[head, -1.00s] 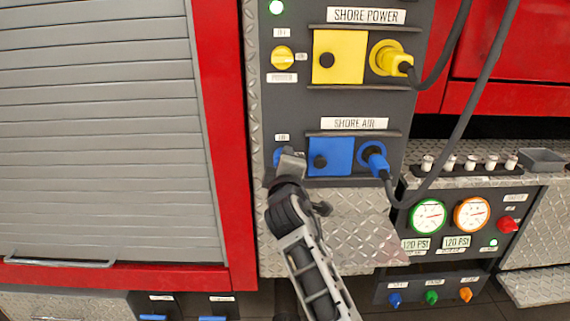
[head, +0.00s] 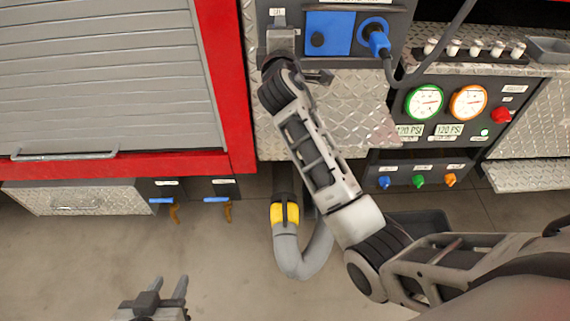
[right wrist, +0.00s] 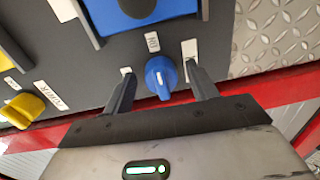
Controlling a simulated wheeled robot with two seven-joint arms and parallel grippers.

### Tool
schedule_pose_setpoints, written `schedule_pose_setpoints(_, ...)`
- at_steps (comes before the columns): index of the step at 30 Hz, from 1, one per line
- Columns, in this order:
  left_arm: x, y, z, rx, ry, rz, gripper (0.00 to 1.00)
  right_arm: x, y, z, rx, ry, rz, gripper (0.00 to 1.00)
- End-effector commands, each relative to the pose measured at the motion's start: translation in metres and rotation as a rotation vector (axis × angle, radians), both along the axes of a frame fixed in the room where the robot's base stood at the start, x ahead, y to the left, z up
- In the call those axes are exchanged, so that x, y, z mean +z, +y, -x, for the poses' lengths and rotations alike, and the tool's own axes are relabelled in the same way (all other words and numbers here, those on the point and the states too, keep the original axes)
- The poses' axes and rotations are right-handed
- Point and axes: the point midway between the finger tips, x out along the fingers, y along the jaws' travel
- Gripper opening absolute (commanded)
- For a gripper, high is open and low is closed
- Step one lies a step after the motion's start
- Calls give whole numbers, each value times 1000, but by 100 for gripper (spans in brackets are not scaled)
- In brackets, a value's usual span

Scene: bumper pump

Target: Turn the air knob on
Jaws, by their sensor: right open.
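The blue air knob (right wrist: 160,76) shows in the right wrist view on the dark panel, with an "ON" label just above it. My right gripper (right wrist: 161,68) is open, with one finger on each side of the knob and small gaps visible between them. In the head view the right gripper (head: 281,38) is at the panel below a small label and hides the knob. My left gripper (head: 168,284) is low at the left of the head view, fingers apart and empty, away from the panel.
A blue shore air cover (head: 342,33) and blue plug (head: 379,42) with a cable sit right of my right gripper. A yellow knob (right wrist: 22,112) shows in the right wrist view. Gauges (head: 424,102) are further right. A grey hose (head: 287,247) stands below; floor at lower left is clear.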

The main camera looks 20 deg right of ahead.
Motion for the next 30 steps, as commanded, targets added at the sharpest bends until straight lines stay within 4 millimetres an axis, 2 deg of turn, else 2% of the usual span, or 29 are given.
schedule_pose_setpoints(1, 8, 0, 0, -1, 0, -2, 36, 5, -1, 0, -1, 30, 107, 58)
schedule_pose_setpoints(6, 19, 1, 0, -4, 0, -5, 36, 5, 1, -1, -1, 142, 492, 58)
schedule_pose_setpoints(18, 27, 1, 0, -4, -1, -6, 36, 4, 4, -2, -2, 368, 1282, 58)
schedule_pose_setpoints(30, 24, 1, 0, -4, -1, -6, 36, 2, 33, 78, 2, 363, 1261, 58)
